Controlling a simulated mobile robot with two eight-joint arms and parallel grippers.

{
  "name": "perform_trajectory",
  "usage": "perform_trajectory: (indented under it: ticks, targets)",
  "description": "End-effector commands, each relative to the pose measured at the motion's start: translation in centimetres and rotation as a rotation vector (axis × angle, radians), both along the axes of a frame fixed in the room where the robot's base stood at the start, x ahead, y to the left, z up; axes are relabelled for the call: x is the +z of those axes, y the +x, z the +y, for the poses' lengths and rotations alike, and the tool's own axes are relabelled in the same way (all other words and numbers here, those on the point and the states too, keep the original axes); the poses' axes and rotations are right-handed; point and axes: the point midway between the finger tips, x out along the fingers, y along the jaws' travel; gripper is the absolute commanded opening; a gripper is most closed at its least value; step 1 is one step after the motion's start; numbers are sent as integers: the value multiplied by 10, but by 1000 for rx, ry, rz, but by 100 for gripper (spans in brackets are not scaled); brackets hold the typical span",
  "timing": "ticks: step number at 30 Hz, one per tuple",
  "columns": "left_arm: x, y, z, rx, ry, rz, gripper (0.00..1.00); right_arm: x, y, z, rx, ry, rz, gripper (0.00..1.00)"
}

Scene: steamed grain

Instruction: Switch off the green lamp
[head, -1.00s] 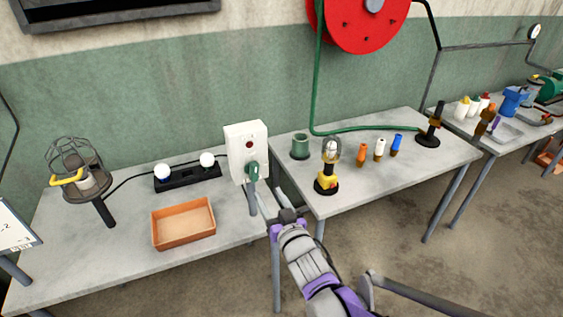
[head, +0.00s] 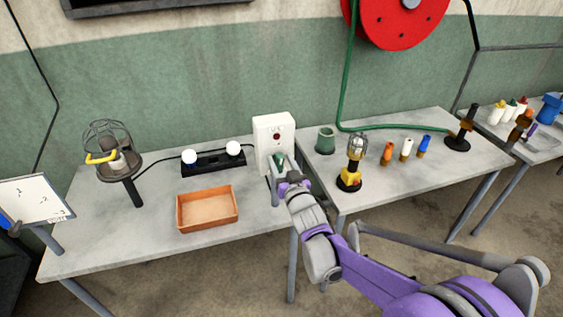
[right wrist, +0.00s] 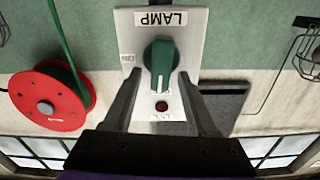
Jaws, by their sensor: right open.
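The white switch box (head: 273,130) stands at the right end of the left table, with a red round light or button on its front. It also shows upside down in the right wrist view (right wrist: 186,88), with a "LAMP" label and a green rotary knob (right wrist: 161,58). My right gripper (head: 279,172) is in front of the box in the head view. In the right wrist view its open fingers (right wrist: 158,90) lie on either side of the knob's lower part; contact cannot be told. The knob (head: 280,160) is partly hidden by the gripper in the head view. My left gripper is not in view.
An orange tray (head: 208,226), a black strip with two white bulbs (head: 213,163) and a caged lamp (head: 113,150) stand on the left table.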

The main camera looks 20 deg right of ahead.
Motion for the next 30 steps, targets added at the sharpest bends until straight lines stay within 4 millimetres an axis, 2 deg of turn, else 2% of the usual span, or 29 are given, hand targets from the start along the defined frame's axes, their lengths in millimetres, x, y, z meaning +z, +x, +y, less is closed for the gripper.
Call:
perform_trajectory:
  ticks: [5, 12, 15, 22, 30]
  targets:
    - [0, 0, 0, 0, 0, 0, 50, 0, 0, 0, 0, 0, 0, 57]
    - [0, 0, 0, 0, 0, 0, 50, 0, 0, 0, 0, 0, 0, 14]
    - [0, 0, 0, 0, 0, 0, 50, 0, 0, 0, 0, 0, 0, 0]
    - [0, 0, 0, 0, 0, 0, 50, 0, 0, 0, 0, -12, 0, 0]
    - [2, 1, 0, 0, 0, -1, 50, 0, -1, 2, 0, -121, -4, 0]
